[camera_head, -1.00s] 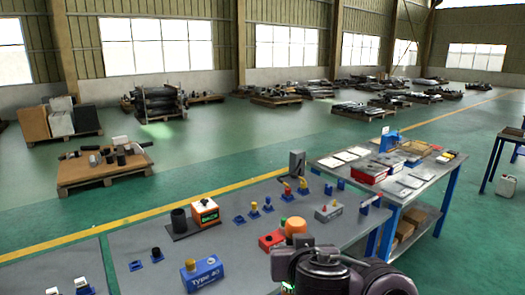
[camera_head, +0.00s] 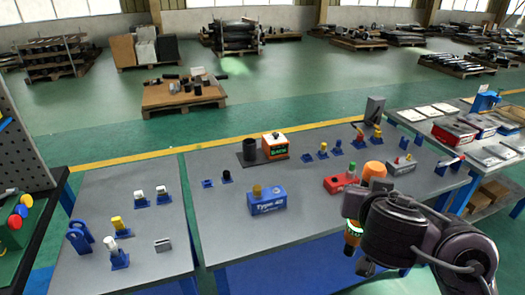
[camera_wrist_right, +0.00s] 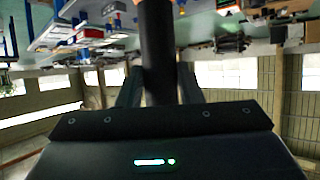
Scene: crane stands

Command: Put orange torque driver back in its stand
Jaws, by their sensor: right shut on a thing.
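My right gripper (camera_wrist_right: 158,92) is shut on a dark upright cylinder in the right wrist view, its two fingers pressed on either side. I take this for the orange torque driver (camera_wrist_right: 157,45); its far end runs out of the top edge. I cannot tell which stand is the driver's. My left gripper is out of view.
An orange dome (camera_head: 374,169) sits behind my right wrist, next to a red box (camera_head: 341,183). A blue Type 40 box (camera_head: 267,202), an orange-white device (camera_head: 275,146) and a black cup (camera_head: 249,149) stand on the table.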

